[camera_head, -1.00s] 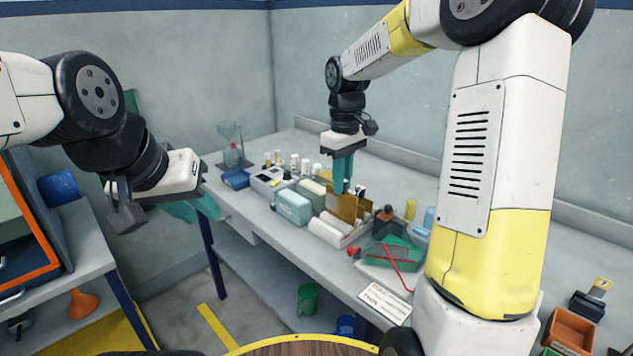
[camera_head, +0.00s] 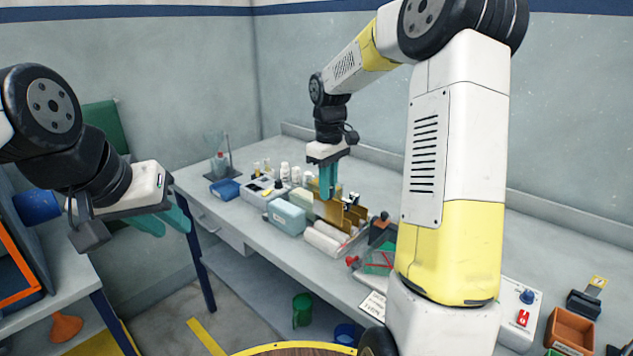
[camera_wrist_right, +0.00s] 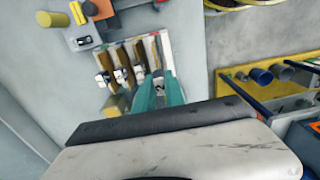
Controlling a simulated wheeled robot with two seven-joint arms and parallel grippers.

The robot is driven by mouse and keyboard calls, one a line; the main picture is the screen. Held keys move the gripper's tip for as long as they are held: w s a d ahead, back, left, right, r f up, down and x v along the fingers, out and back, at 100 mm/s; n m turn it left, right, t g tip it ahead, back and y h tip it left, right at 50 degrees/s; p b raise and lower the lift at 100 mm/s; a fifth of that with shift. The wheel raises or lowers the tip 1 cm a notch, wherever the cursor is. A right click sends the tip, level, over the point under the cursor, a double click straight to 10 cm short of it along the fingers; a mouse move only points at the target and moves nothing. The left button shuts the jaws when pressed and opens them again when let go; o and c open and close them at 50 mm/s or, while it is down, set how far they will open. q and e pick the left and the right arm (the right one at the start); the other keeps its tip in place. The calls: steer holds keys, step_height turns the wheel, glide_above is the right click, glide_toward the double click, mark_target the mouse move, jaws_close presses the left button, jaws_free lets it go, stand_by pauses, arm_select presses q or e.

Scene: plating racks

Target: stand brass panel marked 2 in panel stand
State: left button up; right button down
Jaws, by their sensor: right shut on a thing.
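My right gripper (camera_head: 327,192) points down over the bench, its teal fingers shut on a brass panel (camera_head: 327,211) at the row of panels. Its marking cannot be read. Another brass panel (camera_head: 354,215) stands just to the right. In the right wrist view several brass-brown panels (camera_wrist_right: 113,58) stand side by side in a rack with a pale edge (camera_wrist_right: 164,44), with the right gripper's fingers (camera_wrist_right: 158,84) at its near end. I cannot tell whether the held panel touches the rack. My left gripper (camera_head: 162,221) is open and empty, left of the bench.
An orange bin (camera_head: 571,331) is at the right. The bench's back strip is clear.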

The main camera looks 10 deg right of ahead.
mark_target(328, 211)
steer(key=shift+f, duration=3.75)
steer(key=c, duration=1.3)
jaws_free()
steer(key=shift+c, duration=0.2)
step_height(328, 211, up, 7)
steer(key=shift+r, duration=0.35)
